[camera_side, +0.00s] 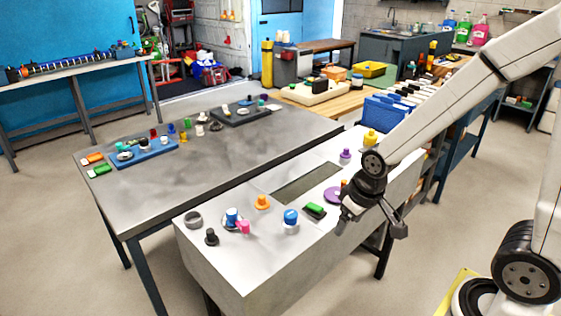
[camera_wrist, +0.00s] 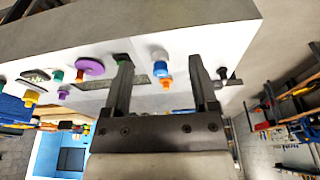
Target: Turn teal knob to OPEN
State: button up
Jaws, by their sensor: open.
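A small teal knob (camera_wrist: 57,75) stands on the white bench top in the wrist view, left of my gripper. A yellow knob and a purple knob (camera_wrist: 63,94) are near it. I cannot make out this teal knob in the side view, where my arm covers part of the bench. No OPEN marking is readable. My gripper (camera_side: 371,222) is open and empty above the front right part of the bench, beside the purple disc (camera_side: 334,195). In the wrist view my gripper (camera_wrist: 160,60) has its fingers spread, with a blue knob (camera_wrist: 160,69) showing between them, farther off.
The white bench (camera_side: 245,270) also carries a green block (camera_side: 314,210), an orange knob (camera_side: 262,203), a pink knob (camera_side: 243,227) and a black knob (camera_side: 211,237). It has a dark rectangular opening (camera_side: 307,183). A steel table (camera_side: 200,165) with small parts stands behind.

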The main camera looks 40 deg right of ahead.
jog(key=w+d+m, duration=0.2)
jog(key=w+d, duration=0.5)
jog(key=w, duration=0.2)
jog(key=w+d+f+m+h, duration=0.1)
jog(key=w+d+f+m, duration=0.1)
jog(key=d, duration=0.7)
jog(key=w+d+f+m+h, duration=0.1)
jog(key=w+d+f+m, duration=0.1)
jog(key=d, duration=0.7)
jog(key=w+d+f+m+h, duration=0.1)
jog(key=w+d+f+m, duration=0.1)
jog(key=d, duration=0.7)
jog(key=w+f, duration=0.1)
jog(key=w, duration=0.1)
jog(key=shift+w+f, duration=0.15)
jog(key=shift+w, duration=0.25)
jog(key=shift+f, duration=0.1)
jog(key=shift+x, duration=3.8)
jog(key=shift+w, duration=0.15)
grip_shut()
